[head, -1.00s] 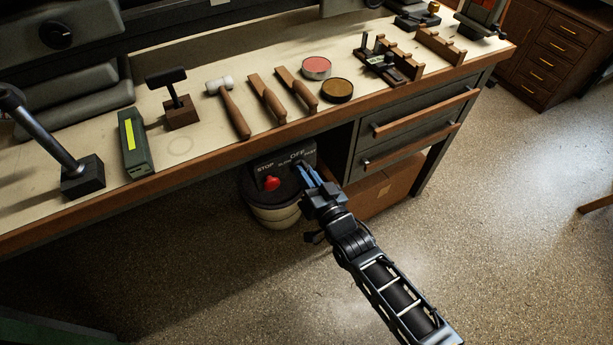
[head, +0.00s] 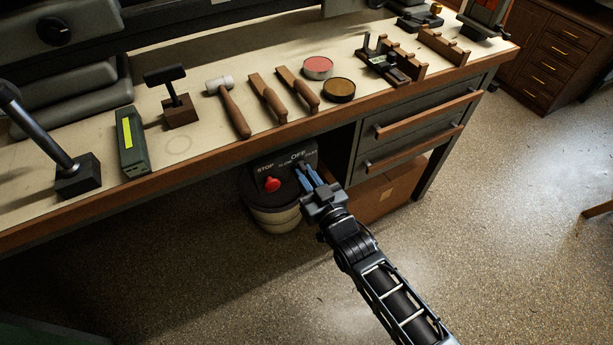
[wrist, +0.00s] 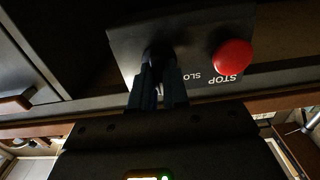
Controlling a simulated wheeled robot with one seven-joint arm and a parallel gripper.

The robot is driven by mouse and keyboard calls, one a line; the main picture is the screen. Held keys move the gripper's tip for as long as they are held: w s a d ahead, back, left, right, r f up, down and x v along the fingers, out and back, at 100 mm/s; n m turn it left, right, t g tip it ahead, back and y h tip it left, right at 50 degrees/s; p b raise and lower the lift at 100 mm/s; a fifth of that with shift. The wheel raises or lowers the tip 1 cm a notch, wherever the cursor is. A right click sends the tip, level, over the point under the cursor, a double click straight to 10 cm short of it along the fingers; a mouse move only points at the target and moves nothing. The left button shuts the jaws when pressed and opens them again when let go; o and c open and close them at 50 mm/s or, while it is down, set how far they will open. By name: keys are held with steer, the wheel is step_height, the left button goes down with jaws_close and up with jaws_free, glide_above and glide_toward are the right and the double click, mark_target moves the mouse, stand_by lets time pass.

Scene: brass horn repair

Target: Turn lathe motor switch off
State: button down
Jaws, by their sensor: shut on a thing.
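The knob's pointing direction cannot be told.
The workbench edge (head: 225,149) runs just above the panel. A pale bucket (head: 272,217) stands beneath it, and a cardboard box (head: 385,192) is to the right under the drawers. A mallet (head: 233,110) and other tools lie on the bench. The floor in front is clear.

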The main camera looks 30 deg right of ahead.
steer(key=c, duration=1.1)
jaws_free()
steer(key=shift+s, duration=0.15)
steer(key=shift+s, duration=3.8)
steer(key=s+r+g, duration=0.1)
steer(key=s+r, duration=0.1)
steer(key=s, duration=0.8)
steer(key=s+r+g, duration=0.1)
steer(key=s+r, duration=0.2)
steer(key=s, duration=0.7)
steer(key=shift+g, duration=0.6)
steer(key=s+r, duration=1.2)
steer(key=r, duration=0.1)
steer(key=shift+s+d, duration=0.1)
steer(key=shift+s, duration=0.25)
